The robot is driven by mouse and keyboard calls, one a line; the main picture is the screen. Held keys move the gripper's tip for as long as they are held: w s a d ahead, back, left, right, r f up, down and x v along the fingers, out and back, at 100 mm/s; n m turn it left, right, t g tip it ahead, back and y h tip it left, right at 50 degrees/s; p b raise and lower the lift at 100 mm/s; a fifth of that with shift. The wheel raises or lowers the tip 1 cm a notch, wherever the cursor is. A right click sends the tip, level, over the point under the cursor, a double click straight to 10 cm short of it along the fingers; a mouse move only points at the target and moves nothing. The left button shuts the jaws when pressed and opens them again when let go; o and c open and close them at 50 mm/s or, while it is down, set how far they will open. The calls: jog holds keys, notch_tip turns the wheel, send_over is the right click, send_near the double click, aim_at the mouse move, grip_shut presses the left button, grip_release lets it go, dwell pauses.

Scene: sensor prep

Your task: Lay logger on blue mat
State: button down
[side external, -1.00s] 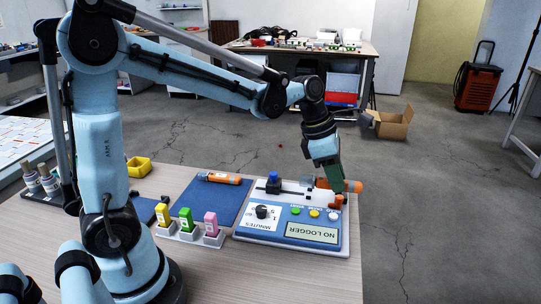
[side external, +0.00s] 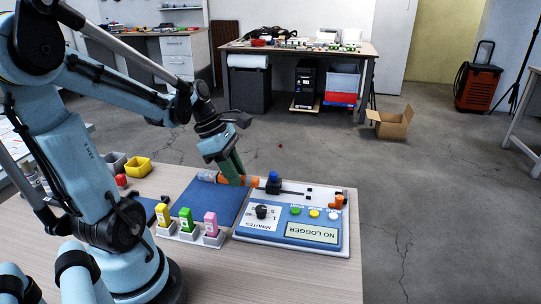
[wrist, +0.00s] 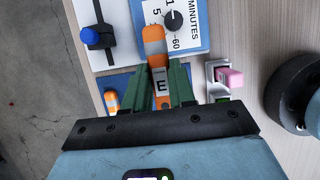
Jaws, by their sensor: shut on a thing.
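My gripper (side external: 236,180) is shut on an orange logger (wrist: 153,36) with a white label reading "E". In the side view the logger's orange end (side external: 250,182) sticks out to the right of the green fingers. The held logger is over the right back part of the blue mat (side external: 226,206), near the board's edge; the exact gap below it is hard to tell. A second orange logger (side external: 206,177) lies at the back of the mat, partly behind the gripper, and shows left of the fingers in the wrist view (wrist: 111,99).
The white and blue board (side external: 290,242) right of the mat has a blue-knobbed slider (side external: 273,180), a dial (side external: 262,212) and a display reading "NO LOGGER". Yellow, green and pink tags (side external: 210,224) stand in holders in front of the mat. The mat's middle is clear.

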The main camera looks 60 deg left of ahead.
send_over(224, 198)
jog(key=s+a, duration=0.1)
notch_tip(224, 198, down, 5)
jog(key=shift+f, duration=2.2)
jog(key=shift+f, duration=0.1)
jog(key=c, duration=0.9)
grip_release()
jog(key=shift+c, duration=0.2)
